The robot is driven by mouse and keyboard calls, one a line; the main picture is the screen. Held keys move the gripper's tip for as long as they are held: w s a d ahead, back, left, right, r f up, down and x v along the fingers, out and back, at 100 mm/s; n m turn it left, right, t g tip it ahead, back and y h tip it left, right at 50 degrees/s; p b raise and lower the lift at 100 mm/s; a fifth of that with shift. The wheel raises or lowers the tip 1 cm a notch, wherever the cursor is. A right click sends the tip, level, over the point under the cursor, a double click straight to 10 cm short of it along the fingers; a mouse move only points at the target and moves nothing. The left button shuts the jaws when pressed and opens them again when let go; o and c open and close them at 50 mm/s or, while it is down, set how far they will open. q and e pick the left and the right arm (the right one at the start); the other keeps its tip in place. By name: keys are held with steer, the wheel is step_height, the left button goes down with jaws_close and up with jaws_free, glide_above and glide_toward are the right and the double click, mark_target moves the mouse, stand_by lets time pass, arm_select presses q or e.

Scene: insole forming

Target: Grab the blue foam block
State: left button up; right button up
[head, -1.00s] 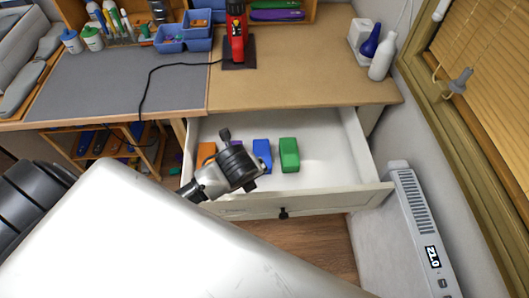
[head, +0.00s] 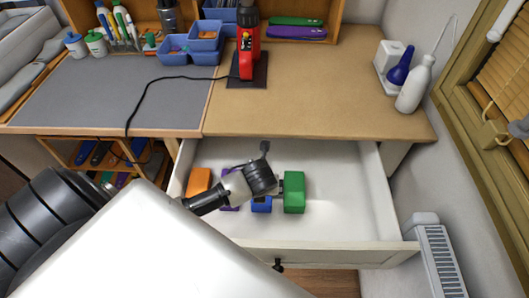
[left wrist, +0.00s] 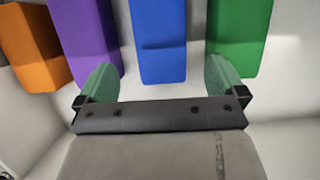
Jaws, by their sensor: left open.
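The blue foam block (head: 262,205) lies in the open white drawer, between a purple block (head: 229,203) and a green block (head: 294,192). My left gripper (head: 268,190) is over the drawer and partly hides the blue and purple blocks in the head view. In the left wrist view, the blue block (left wrist: 158,40) is upper centre, just beyond and between the two green fingertips of the open left gripper (left wrist: 161,84). Nothing is between the fingers. My right gripper is not in view.
An orange block (head: 198,182) lies at the drawer's left, also seen in the left wrist view (left wrist: 33,45). The drawer's right part is clear. The desk (head: 330,105) overhangs the drawer's back. A heater (head: 438,255) stands at the right.

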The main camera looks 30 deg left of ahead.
arm_select(q)
steer(key=x, duration=0.3)
steer(key=shift+s, duration=0.15)
steer(key=shift+w+x, duration=0.2)
steer(key=shift+x, duration=1.2)
steer(key=shift+w+x, duration=0.15)
steer(key=shift+x, duration=1.25)
steer(key=shift+r, duration=0.1)
steer(key=c, duration=1)
steer(key=shift+r, duration=0.15)
